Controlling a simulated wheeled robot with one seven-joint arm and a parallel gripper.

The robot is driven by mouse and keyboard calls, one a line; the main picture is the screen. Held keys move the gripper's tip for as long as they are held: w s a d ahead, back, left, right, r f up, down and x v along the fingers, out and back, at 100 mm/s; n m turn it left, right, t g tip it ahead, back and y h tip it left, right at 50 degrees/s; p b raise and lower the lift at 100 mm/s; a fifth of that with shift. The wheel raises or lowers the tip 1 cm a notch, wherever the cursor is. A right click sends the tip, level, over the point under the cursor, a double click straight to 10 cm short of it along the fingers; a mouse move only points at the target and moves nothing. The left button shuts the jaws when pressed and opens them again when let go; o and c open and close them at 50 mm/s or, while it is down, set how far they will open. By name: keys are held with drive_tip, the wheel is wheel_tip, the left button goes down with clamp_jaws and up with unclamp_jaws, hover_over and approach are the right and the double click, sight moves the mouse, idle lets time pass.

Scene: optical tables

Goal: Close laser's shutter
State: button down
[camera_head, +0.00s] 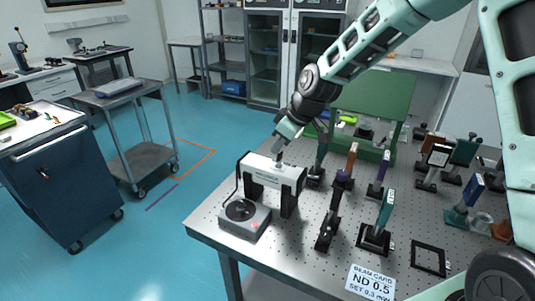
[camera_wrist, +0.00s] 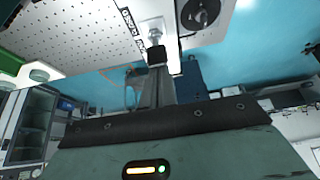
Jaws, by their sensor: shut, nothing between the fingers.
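The laser, a white box (camera_head: 258,172) on two black posts, stands near the table's left corner. In the wrist view its white top (camera_wrist: 148,10) shows upside-down lettering that seems to read CLOSED, with a second, partly hidden word nearer the fingers. A small silver shutter lever (camera_wrist: 155,34) shows beside the lettering. My gripper (camera_head: 279,158) points down at the laser's top. In the wrist view my gripper (camera_wrist: 157,48) is shut and empty, its tips right at the lever. Whether they touch it, and which word the lever points to, I cannot tell.
A grey box with a black dial (camera_head: 243,216) sits in front of the laser. Several posted optics, such as a green-edged one (camera_head: 384,212), stand to the right. A card reading ND 0.5 (camera_head: 370,283) is at the front edge. Blue floor lies left of the table.

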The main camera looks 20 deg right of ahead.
drive_tip(key=shift+s+d, duration=0.15)
drive_tip(key=shift+r, duration=0.1)
drive_tip(key=shift+r+p, duration=0.6)
drive_tip(key=shift+r, duration=0.15)
wheel_tip(320, 180, up, 2)
drive_tip(key=w+a+p, duration=0.2)
drive_tip(key=a, duration=0.1)
drive_tip(key=s+d+r+b, duration=0.3)
drive_tip(key=s+d+r, duration=0.2)
drive_tip(key=d+r, duration=0.1)
drive_tip(key=shift+r, duration=0.25)
drive_tip(key=shift+a, duration=0.1)
idle(0.5)
